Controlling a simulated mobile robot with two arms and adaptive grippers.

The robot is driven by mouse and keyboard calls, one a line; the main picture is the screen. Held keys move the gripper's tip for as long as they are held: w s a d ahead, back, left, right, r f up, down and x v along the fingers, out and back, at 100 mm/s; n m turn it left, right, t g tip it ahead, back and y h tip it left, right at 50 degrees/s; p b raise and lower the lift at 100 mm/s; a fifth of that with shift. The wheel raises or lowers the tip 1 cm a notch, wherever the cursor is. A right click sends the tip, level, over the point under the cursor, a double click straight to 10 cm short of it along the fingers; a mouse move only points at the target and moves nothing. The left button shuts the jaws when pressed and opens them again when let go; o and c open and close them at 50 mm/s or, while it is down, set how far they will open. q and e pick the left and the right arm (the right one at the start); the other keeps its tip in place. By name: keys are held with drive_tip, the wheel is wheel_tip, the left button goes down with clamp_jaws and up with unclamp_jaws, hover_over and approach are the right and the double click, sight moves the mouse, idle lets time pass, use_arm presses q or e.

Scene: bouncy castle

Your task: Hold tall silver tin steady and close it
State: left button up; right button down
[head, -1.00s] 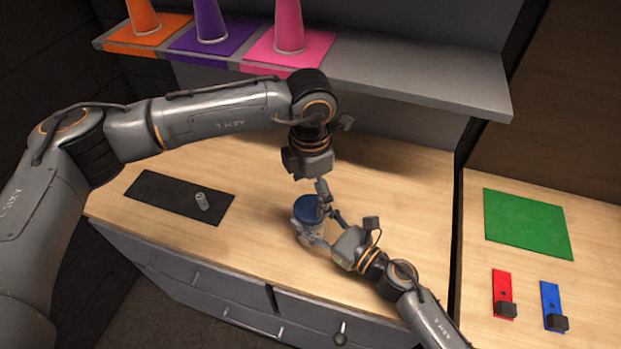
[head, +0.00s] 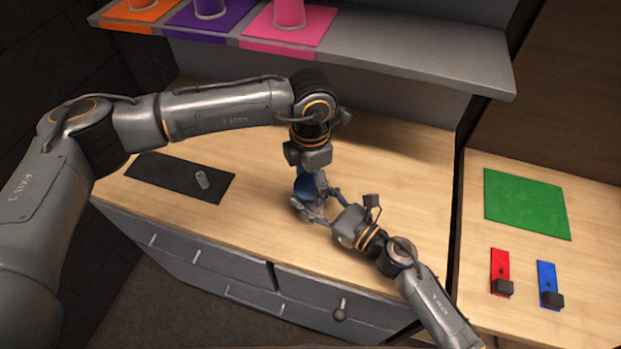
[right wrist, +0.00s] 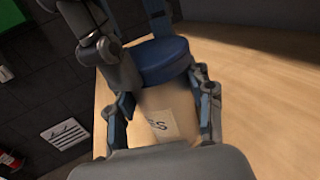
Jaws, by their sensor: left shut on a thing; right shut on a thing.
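The tall tin (head: 301,211) stands near the front edge of the wooden counter, mostly hidden by my grippers. In the right wrist view its pale body (right wrist: 160,101) carries a label with dark letters. A round blue lid (right wrist: 158,62) sits at the tin's top; I cannot tell whether it is fully seated. My right gripper (head: 318,215) is shut around the tin's body, with a finger on each side in the right wrist view. My left gripper (head: 313,184) reaches down from above and is shut on the blue lid (head: 302,188).
A green mat (head: 526,204) and red (head: 500,268) and blue pieces lie on the right counter.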

use_arm(q)
drive_tip(key=o, duration=1.4)
drive_tip(key=shift+c, duration=0.2)
wheel_tip(320, 180, up, 12)
use_arm(e)
drive_tip(key=shift+c, duration=2.2)
unclamp_jaws()
drive_tip(key=v, duration=1.2)
